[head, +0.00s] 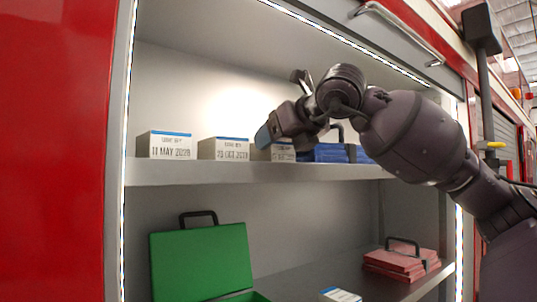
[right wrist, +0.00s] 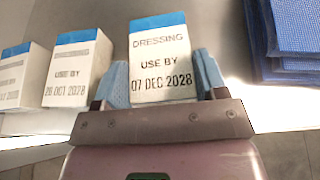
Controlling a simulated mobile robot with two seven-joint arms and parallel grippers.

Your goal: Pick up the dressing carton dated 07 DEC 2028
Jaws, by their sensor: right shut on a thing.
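The dressing carton (right wrist: 160,55), white with a blue top stripe and printed "USE BY 07 DEC 2028", is between the two fingers of my right gripper (right wrist: 162,85) in the right wrist view. The fingers are shut on its sides. In the head view the same carton (head: 277,154) shows at the upper shelf, partly hidden by my right gripper (head: 272,136); I cannot tell whether it touches the shelf. To its left stand a carton (head: 224,149) with an October 2028 date and a carton (head: 166,146) reading 11 MAY 2028. My left gripper is not in view.
Folded blue things (head: 330,153) lie close right of the held carton on the upper shelf (head: 215,172). Below are an open green case (head: 200,262), a red stack (head: 402,262) and another small carton (head: 340,295). The locker's red side (head: 50,150) bounds the left.

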